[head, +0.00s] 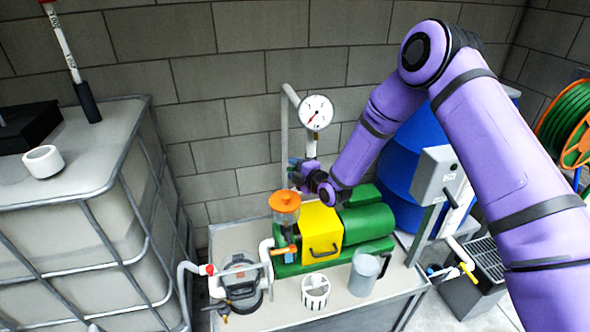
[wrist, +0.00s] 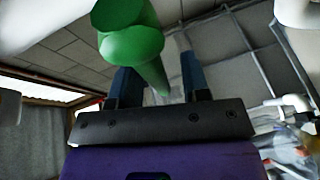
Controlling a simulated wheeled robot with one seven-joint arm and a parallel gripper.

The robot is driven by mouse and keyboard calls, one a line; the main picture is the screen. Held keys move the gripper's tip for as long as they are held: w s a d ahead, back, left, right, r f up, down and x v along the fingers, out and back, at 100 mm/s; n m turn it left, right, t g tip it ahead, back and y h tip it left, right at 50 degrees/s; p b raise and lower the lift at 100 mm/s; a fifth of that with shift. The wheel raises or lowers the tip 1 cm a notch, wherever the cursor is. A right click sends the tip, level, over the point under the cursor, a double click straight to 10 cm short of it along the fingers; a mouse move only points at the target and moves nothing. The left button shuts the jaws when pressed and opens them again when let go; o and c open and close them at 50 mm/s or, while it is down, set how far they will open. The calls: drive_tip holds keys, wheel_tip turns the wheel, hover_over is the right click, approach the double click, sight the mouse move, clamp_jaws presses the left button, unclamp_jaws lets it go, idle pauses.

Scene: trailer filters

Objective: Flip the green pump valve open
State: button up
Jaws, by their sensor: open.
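The green valve handle (wrist: 135,45) shows large in the wrist view, at the upper middle. Its rounded body is at the top and its tapered end reaches down toward the gap between my fingers. My gripper (wrist: 160,72) is open, with one dark blue finger on each side of that tapered end. I cannot tell whether either finger touches it. In the head view my gripper (head: 297,172) is by the pipe behind the pump, below the pressure gauge (head: 316,112). The green handle cannot be made out clearly there, as my wrist covers much of that spot.
The green and yellow pump (head: 321,232) stands on a grey bench under my wrist, with an orange-topped clear cup (head: 285,207) beside it. A white cup (head: 315,291) and a grey cup (head: 364,274) stand in front. A caged tank (head: 75,210) is left, a blue drum (head: 400,160) right.

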clamp_jaws()
drive_tip(key=r+m, duration=0.1)
drive_tip(key=m, duration=0.1)
drive_tip(key=d+r+m+t+y, duration=0.1)
drive_tip(key=m, duration=0.1)
drive_tip(key=shift+w+r+y, duration=0.15)
drive_tip(key=shift+r+y, duration=0.15)
drive_tip(key=shift+r, duration=0.1)
drive_tip(key=m+t, duration=0.1)
drive_tip(key=m, duration=0.1)
drive_tip(key=d+r+m, duration=0.1)
drive_tip(key=shift+w+r+m+t+y, duration=0.15)
drive_tip(key=shift+r+m+t+y, duration=0.15)
drive_tip(key=shift+m+t+y, duration=0.1)
drive_tip(key=shift+w+d+r+m+t, duration=0.1)
drive_tip(key=shift+d+r+m+t, duration=0.15)
drive_tip(key=shift+m, duration=0.4)
drive_tip(key=shift+w+d+r+m+t, duration=0.15)
drive_tip(key=shift+d+m+t, duration=0.2)
drive_tip(key=shift+m, duration=0.3)
drive_tip(key=shift+s, duration=0.1)
